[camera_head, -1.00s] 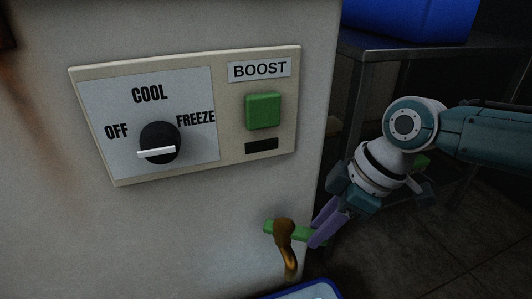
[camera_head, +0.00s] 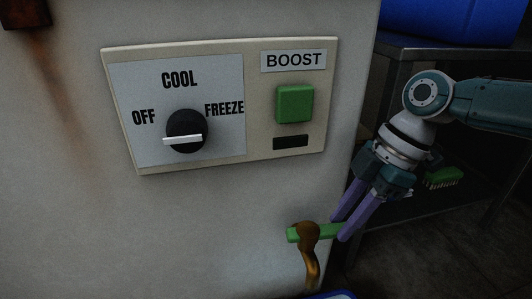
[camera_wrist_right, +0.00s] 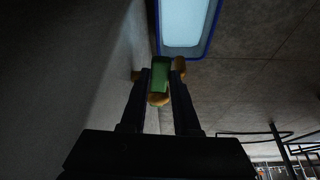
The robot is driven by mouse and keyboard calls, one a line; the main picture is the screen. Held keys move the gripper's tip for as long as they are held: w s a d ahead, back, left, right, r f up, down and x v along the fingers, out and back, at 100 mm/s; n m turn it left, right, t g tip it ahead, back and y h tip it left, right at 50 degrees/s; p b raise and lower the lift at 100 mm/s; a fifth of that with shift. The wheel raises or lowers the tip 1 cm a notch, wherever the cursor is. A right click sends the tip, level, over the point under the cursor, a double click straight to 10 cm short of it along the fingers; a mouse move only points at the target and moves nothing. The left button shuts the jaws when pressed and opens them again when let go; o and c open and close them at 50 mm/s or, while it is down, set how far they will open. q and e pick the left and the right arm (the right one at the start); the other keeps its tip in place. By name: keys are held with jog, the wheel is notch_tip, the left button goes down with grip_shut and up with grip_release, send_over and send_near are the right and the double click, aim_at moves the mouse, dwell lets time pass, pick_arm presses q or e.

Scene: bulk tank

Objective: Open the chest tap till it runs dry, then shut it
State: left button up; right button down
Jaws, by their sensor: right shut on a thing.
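The chest tap (camera_head: 312,268) is a brown-gold curved spout low on the chest's front (camera_head: 215,225), with a green handle (camera_head: 298,237) across its top. The handle lies nearly level. My right gripper (camera_head: 342,228) is shut on the handle's right end, its purple fingers coming down from the upper right. In the right wrist view the green handle (camera_wrist_right: 160,74) sits between the two dark fingers. A blue-rimmed tray (camera_head: 330,296) is below the tap, and its pale inside shows in the right wrist view (camera_wrist_right: 185,22). I cannot tell whether liquid runs. My left gripper is not in view.
Above the tap is a control panel with a black knob (camera_head: 186,131) and a green BOOST button (camera_head: 294,104). At the right stands a dark metal rack (camera_head: 397,55) with a blue container (camera_head: 455,20) on top and a green brush (camera_head: 445,178) lower down.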

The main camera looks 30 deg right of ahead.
jog(key=c, duration=0.6)
grip_release()
jog(key=shift+c, duration=0.2)
jog(key=p+v, duration=0.6)
jog(key=v, duration=0.4)
jog(key=shift+p, duration=0.3)
jog(key=shift+a, duration=0.1)
